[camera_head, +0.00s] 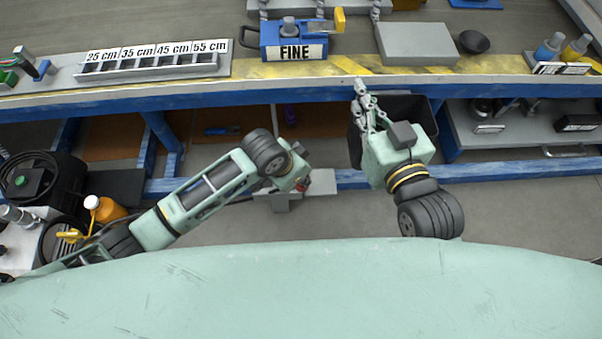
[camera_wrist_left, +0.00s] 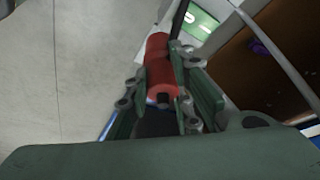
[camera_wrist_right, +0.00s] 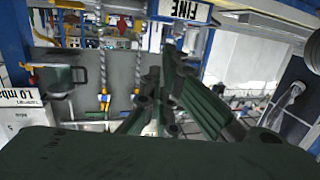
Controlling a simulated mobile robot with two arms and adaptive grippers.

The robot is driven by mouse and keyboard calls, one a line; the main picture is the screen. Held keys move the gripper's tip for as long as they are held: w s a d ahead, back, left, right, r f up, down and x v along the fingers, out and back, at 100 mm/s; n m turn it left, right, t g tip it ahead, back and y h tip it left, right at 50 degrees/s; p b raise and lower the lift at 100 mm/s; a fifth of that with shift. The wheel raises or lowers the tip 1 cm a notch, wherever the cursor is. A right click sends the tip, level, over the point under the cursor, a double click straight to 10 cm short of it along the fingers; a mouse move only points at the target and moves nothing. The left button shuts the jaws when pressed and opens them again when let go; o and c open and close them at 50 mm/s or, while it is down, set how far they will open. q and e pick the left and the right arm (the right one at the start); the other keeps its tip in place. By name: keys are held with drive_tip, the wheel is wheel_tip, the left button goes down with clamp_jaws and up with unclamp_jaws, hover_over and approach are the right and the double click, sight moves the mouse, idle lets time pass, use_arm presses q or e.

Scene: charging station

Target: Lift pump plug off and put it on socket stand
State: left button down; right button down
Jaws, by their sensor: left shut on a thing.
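My left gripper (camera_wrist_left: 162,85) is shut on a red cylindrical plug (camera_wrist_left: 158,62). In the head view, the left arm reaches toward the middle, below the bench, and only a small bit of red shows at the gripper's end. A light grey plate on a block (camera_head: 318,184) stands just beyond the left gripper; I cannot tell if it is the socket stand. The plug's far end is hard to make out. My right gripper (camera_head: 361,88) points toward the bench's front edge with nothing visible between its fingers. The finger gap is unclear.
The bench's yellow-marked edge (camera_head: 345,68) and blue rail (camera_head: 255,93) run across the view. A dark bin (camera_head: 418,108) is behind the right gripper. A black machine with a green button (camera_head: 45,185) and an orange bottle (camera_head: 108,211) stand at left. Grey floor lies between.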

drive_tip(key=shift+f, duration=0.1)
use_arm(q)
drive_tip(key=shift+r, duration=0.15)
drive_tip(key=shift+r+p, duration=0.25)
drive_tip(key=shift+p, duration=0.3)
drive_tip(key=shift+r, duration=0.15)
drive_tip(key=shift+r+p, duration=0.25)
drive_tip(key=shift+p, duration=0.35)
drive_tip(key=shift+r+p, duration=0.2)
drive_tip(key=shift+p, duration=0.15)
drive_tip(key=shift+r, duration=0.15)
drive_tip(key=shift+r+p, duration=0.15)
drive_tip(key=shift+p, duration=0.3)
drive_tip(key=shift+r+p, duration=0.2)
drive_tip(key=shift+p, duration=0.15)
use_arm(e)
drive_tip(key=s+d+f+g+h, duration=0.1)
drive_tip(key=s+d+f+g, duration=0.2)
drive_tip(key=s+f+g, duration=0.3)
drive_tip(key=s+d+f+g+h, duration=0.2)
drive_tip(key=s+f+g, duration=0.4)
drive_tip(key=s+f, duration=0.3)
drive_tip(key=shift+s+d+f+m, duration=0.25)
drive_tip(key=shift+s+d+m, duration=0.05)
drive_tip(key=shift+s+d, duration=0.55)
